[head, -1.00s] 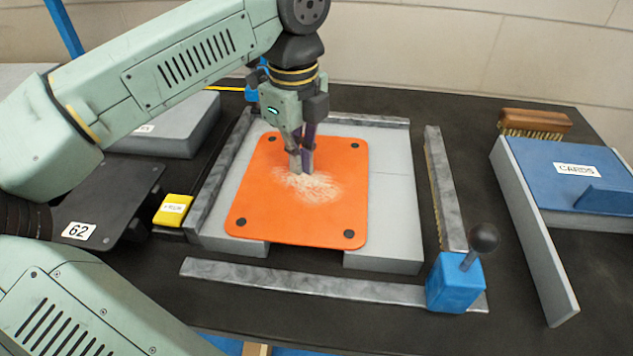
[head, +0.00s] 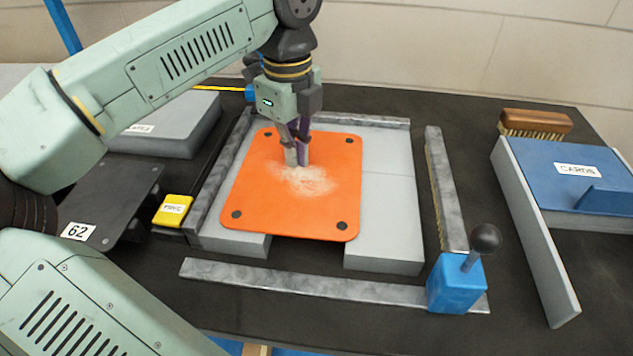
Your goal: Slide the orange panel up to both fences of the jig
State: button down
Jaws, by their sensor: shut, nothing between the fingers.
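The orange panel (head: 262,200) lies flat on the grey jig bed (head: 388,215), with a dark hole near each corner and a pale scuffed patch in the middle. The left fence (head: 215,190) runs along the jig's left side. The back fence (head: 365,121) runs along its far edge. A strip of grey bed shows between panel and left fence, and a narrow strip shows before the back fence. My gripper (head: 297,162) is shut and empty, pointing down with its tips at the far side of the pale patch, seemingly touching the panel. The arm hides part of the far-left corner.
A loose-looking grey bar (head: 300,284) lies in front of the jig, and another (head: 441,185) to its right. A blue block with a black knob (head: 455,285) stands at their corner. A yellow block (head: 173,210) sits left. A brush (head: 535,122) and blue-topped box (head: 565,170) are right.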

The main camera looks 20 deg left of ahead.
jog(key=shift+w+a+f, duration=0.1)
jog(key=shift+w+a, duration=0.15)
jog(key=shift+w, duration=0.6)
jog(key=shift+w+a, duration=0.2)
jog(key=shift+w, duration=0.6)
jog(key=shift+s+a, duration=0.2)
jog(key=shift+a, duration=0.4)
jog(key=shift+s+a, duration=0.15)
jog(key=shift+a, duration=0.45)
jog(key=shift+w, duration=0.1)
jog(key=shift+w+a, duration=0.15)
jog(key=shift+w, duration=0.35)
jog(key=shift+w+r, duration=0.1)
jog(key=shift+r, duration=0.15)
